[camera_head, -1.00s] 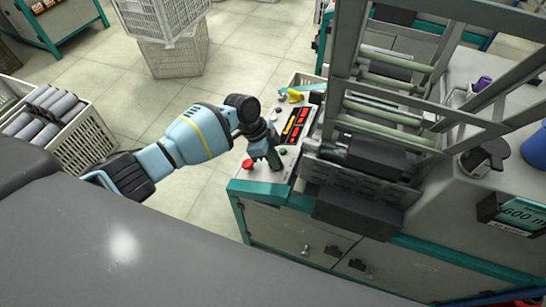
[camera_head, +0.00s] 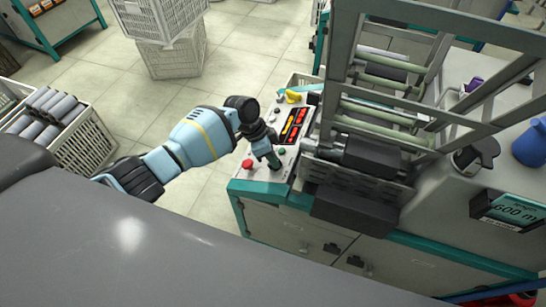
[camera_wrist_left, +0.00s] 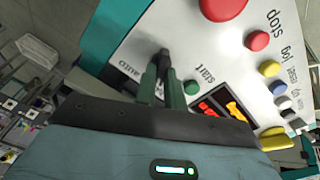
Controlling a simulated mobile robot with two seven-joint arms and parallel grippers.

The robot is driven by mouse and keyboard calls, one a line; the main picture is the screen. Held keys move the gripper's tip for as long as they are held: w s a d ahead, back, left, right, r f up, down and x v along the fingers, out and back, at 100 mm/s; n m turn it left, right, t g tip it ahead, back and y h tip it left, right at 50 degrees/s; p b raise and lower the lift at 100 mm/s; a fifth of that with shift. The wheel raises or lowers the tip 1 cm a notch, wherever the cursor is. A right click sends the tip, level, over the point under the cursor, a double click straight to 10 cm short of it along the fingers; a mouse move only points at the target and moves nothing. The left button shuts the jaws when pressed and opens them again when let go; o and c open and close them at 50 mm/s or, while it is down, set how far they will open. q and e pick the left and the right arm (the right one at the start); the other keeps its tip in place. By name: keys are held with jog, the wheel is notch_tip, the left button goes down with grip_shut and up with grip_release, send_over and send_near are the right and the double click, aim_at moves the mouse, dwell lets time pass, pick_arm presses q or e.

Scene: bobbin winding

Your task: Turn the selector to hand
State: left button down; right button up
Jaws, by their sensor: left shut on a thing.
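The selector (camera_wrist_left: 164,54) is a small black knob on the white control panel (camera_wrist_left: 130,50), and my gripper hides part of it. My left gripper (camera_head: 274,162) is over the front corner of the panel, pointing down. Its dark green fingers also show in the left wrist view (camera_wrist_left: 165,82), shut on the selector. I cannot tell exactly which way the knob points. My right gripper is not in view.
A large red button (camera_head: 247,164) and a green start button (camera_wrist_left: 192,88) sit near the fingers. Red stop (camera_wrist_left: 257,40) and yellow jog (camera_wrist_left: 270,68) buttons lie farther right. The winder's metal frame (camera_head: 335,90) rises just right of the panel. A crate of grey cylinders (camera_head: 85,148) stands left.

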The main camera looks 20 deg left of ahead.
pick_arm(q)
jog(key=shift+s+a+f, duration=0.1)
jog(key=shift+a+f, duration=0.05)
jog(key=c, duration=1.5)
grip_release()
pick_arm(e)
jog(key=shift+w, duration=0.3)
pick_arm(q)
jog(key=v, duration=0.8)
jog(key=shift+p, duration=0.4)
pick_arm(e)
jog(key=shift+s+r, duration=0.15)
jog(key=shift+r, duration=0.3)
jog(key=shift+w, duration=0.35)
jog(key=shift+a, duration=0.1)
